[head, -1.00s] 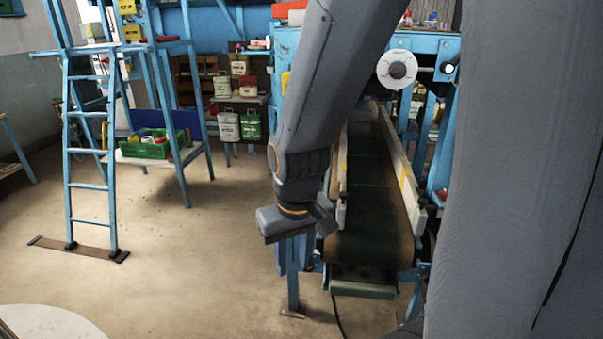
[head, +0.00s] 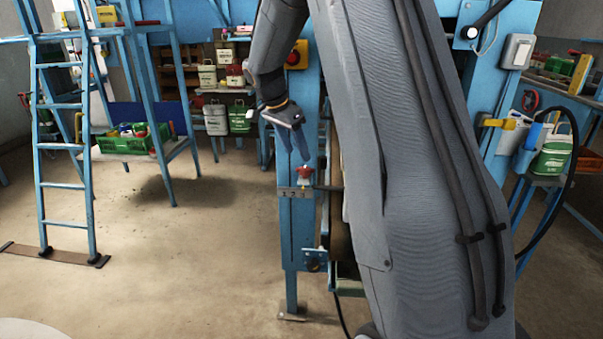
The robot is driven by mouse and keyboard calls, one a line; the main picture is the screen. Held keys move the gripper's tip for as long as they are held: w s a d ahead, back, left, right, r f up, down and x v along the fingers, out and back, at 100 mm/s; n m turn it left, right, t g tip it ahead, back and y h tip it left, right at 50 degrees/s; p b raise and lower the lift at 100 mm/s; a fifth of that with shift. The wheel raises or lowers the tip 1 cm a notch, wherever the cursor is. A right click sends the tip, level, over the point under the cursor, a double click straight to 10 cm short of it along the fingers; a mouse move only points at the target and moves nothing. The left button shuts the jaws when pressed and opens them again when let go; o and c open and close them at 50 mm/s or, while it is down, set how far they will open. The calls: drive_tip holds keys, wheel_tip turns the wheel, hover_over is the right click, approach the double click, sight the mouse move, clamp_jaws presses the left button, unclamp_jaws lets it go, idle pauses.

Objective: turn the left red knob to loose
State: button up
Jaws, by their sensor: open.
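A small red knob (head: 304,170) sits on the blue machine post, just above a small marked plate (head: 295,192) with figures too small to read surely. My gripper (head: 284,118) is above and slightly left of this knob, in front of the post, apart from it in the picture. It is open and nothing shows in it. Dark shapes below it on the post may be its shadow. Only this one knob shows at the plate; my arm covers the machine to its right, so any other knob there is hidden.
A red button on a yellow box (head: 294,57) is higher on the post. My arm hides most of the conveyor. A blue ladder (head: 66,150) and a green crate (head: 130,142) stand left. Floor between ladder and post is clear. A green can (head: 553,155) is at right.

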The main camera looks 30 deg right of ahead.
sight(305, 169)
drive_tip(key=shift+w+d+p+x, duration=0.1)
drive_tip(key=shift+p+x, duration=0.15)
drive_tip(key=shift+x, duration=1.05)
drive_tip(key=shift+w+d+p+x, duration=0.1)
drive_tip(key=shift+p+x, duration=0.2)
drive_tip(key=shift+x, duration=1)
drive_tip(key=shift+w+d+p+x, duration=0.15)
drive_tip(key=shift+p+x, duration=0.1)
drive_tip(key=shift+x, duration=1.1)
drive_tip(key=shift+a+r, duration=0.1)
drive_tip(key=shift+r, duration=0.05)
